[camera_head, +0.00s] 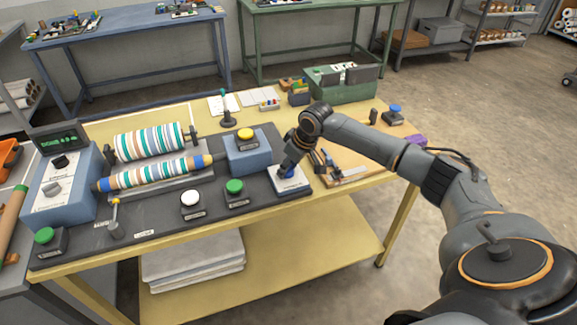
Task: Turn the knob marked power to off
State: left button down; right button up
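A blue control box (62,197) with a white face stands at the left end of the bench. It carries a black knob (60,161) and a grey knob (52,189). The labels are too small to read, so I cannot tell which is marked power. My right gripper (286,171) points down at a small white-topped unit (291,184) on the dark base plate, far right of the control box. Something blue shows at its fingertips. The fingers are too small and overlapped to tell open from shut. My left gripper is not in view.
Striped rollers (150,141) lie beside the control box. A green toolbox (345,86) is at the back.

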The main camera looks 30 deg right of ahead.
jog(key=c, duration=0.5)
jog(key=shift+n, duration=0.4)
jog(key=shift+n+y+p, duration=0.4)
jog(key=shift+n+p, duration=0.1)
jog(key=shift+n, duration=0.1)
jog(key=shift+w+d+n+g+y, duration=0.1)
jog(key=shift+n+g+y, duration=0.25)
jog(key=shift+n, duration=0.85)
jog(key=n+g+y+b, duration=0.1)
jog(key=n, duration=0.2)
jog(key=shift+f+n+b, duration=0.15)
jog(key=shift+n+b, duration=0.15)
jog(key=shift+b, duration=0.05)
jog(key=shift+w+d+n+g+y+b, duration=0.1)
jog(key=shift+n+g+y+b, duration=0.4)
jog(key=shift+n+b, duration=1.1)
jog(key=shift+n+g+h+p, duration=0.25)
jog(key=shift+n+p, duration=0.1)
jog(key=shift+n, duration=0.25)
